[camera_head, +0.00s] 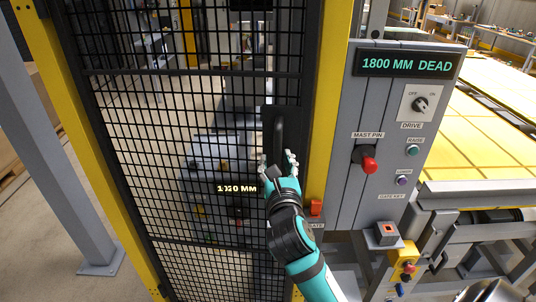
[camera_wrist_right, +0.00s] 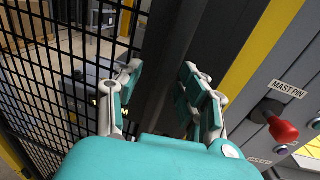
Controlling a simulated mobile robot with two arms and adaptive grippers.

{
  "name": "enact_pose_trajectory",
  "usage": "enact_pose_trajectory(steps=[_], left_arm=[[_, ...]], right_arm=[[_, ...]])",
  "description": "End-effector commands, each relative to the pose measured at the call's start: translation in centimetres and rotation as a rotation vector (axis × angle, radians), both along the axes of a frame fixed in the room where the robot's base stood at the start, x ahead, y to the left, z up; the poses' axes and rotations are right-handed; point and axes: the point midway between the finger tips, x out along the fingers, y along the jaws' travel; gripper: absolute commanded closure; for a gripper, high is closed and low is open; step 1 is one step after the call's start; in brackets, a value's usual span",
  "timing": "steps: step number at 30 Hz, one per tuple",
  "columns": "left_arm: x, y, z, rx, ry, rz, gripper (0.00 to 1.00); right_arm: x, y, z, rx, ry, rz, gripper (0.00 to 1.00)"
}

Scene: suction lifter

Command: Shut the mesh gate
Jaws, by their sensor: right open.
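The black mesh gate (camera_head: 150,150) fills the left half of the head view, between yellow posts. It also shows in the right wrist view (camera_wrist_right: 70,60). Its dark upright handle (camera_head: 279,135) is on a plate near the gate's right edge. My right gripper (camera_head: 277,160) is just below and in front of the handle. In the right wrist view the right gripper (camera_wrist_right: 158,75) has its fingers spread, with a dark upright bar between and beyond them. I cannot tell whether the fingers touch it, or whether the gate is fully shut. My left gripper is not in view.
Right of the gate, a yellow post (camera_head: 333,90) adjoins a grey control panel (camera_head: 385,205) with a red mast pin knob (camera_head: 369,165) and a drive switch (camera_head: 419,104). An orange-red switch (camera_head: 316,208) is close to my right forearm. A grey column (camera_head: 60,130) stands at left.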

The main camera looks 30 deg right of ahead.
Motion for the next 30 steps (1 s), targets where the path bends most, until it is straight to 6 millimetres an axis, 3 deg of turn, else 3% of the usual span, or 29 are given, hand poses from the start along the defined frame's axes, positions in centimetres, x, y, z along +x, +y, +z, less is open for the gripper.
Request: enact_pose_trajectory(steps=[11,20,30], left_arm=[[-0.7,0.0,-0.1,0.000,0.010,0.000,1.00],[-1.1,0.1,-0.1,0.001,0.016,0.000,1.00],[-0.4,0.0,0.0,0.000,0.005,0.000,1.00]], right_arm=[[-0.1,-0.2,0.0,0.000,0.000,0.001,0.61],[-0.1,-0.2,0.0,0.000,0.000,0.001,1.00],[-0.1,-0.2,0.0,0.000,0.000,0.001,1.00]])
